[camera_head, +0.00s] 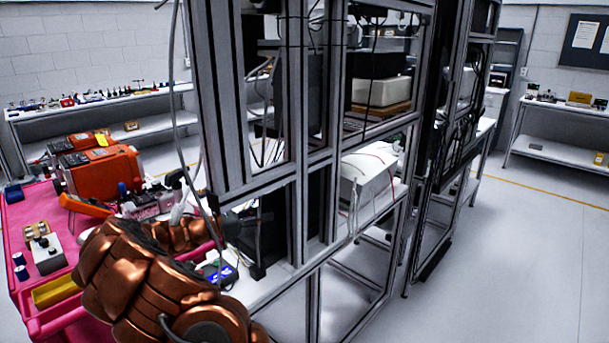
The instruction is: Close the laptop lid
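I cannot make out a laptop for certain. A dark upright panel (312,215) stands on the white lower shelf behind the metal frame posts; whether it is a laptop lid I cannot tell. My copper-coloured arm fills the lower left and reaches toward the shelf.
A tall grey metal rack (235,110) with posts and hanging cables stands directly ahead. A pink cart (30,210) with orange cases (105,172) is at the left. A small blue-lit device (218,273) lies beside my arm. The floor at the right is clear.

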